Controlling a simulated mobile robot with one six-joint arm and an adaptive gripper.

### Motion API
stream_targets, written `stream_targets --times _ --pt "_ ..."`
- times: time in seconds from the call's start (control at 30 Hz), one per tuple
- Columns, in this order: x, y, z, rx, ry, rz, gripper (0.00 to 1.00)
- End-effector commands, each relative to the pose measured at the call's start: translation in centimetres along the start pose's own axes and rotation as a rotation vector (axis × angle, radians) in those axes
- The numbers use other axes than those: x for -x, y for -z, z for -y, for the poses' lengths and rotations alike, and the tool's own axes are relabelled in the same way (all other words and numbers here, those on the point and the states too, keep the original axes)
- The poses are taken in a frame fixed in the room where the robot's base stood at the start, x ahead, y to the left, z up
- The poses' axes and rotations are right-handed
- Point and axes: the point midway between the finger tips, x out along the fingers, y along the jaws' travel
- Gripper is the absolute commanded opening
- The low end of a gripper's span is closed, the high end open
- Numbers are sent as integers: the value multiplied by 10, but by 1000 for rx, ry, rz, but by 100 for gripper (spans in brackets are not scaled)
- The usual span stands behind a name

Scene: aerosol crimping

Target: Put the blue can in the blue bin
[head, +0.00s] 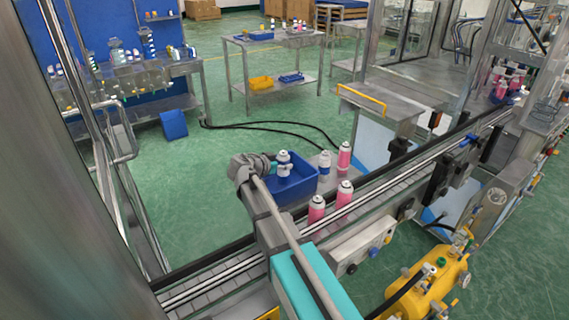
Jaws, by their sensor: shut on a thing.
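My gripper (274,167) is shut on the blue can (284,158), a white-topped can with a dark blue band. The can is upright and shows over the blue bin (305,190). Its lower end is hard to make out, so I cannot tell whether it touches the bin floor. The bin sits beside the conveyor, with its left part hidden behind my arm and gripper.
Another white-topped can (323,167) and a pink can (344,157) stand right of the bin. Two pink cans (345,193) (316,208) stand at the near right, by the conveyor (378,182). A yellow machine (440,285) is at lower right. Green floor lies open beyond.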

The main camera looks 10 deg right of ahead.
Motion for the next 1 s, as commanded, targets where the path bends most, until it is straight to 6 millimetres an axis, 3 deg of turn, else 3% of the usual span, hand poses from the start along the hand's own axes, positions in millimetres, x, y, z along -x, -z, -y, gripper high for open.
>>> stream_targets --times 0.3,0.33,0.5,1.0 --pt "-1 -4 0 0 0 0 15" --pt "-1 -4 0 0 0 0 63" --pt "-1 -4 0 0 0 0 94" --pt "-1 -3 0 0 1 0 95"
